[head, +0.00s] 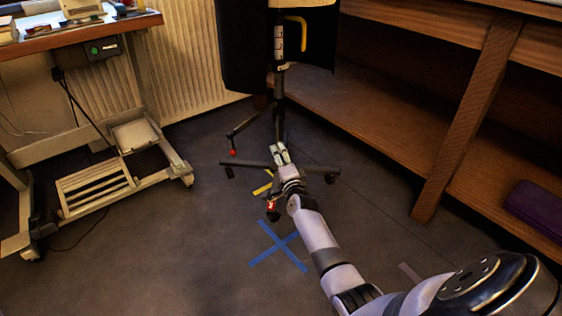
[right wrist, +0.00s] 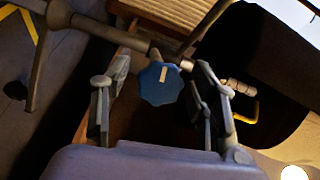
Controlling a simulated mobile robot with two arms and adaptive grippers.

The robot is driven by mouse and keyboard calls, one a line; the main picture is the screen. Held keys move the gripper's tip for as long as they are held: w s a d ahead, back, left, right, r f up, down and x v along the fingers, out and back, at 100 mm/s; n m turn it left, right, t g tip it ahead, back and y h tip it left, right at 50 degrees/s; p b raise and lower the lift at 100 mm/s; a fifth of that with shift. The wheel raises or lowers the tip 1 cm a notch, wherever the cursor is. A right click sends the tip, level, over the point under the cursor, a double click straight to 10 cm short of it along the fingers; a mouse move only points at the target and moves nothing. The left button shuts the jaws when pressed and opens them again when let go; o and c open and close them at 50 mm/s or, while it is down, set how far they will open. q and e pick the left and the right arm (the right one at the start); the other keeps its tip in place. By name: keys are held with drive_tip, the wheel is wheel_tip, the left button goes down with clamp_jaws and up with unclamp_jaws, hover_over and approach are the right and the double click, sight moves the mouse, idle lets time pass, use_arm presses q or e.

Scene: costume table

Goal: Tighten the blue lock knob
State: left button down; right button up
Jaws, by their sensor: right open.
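The blue lock knob (right wrist: 160,84) is a lobed knob with a pale mark, on the metal pole of the stand. It shows between the two fingers of my right gripper (right wrist: 164,72) in the right wrist view. The fingers are open, with a gap on each side of the knob. In the head view my right gripper (head: 281,154) reaches to the lower pole of the stand (head: 279,110), just above its wheeled base. The knob is hidden or too small to make out there. My left gripper is not in view.
A wooden shelf unit (head: 462,120) stands right; a wheeled table frame (head: 95,185) stands left. A blue tape cross (head: 278,246) marks the open floor in front.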

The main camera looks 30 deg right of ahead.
drive_tip(key=v, duration=1.2)
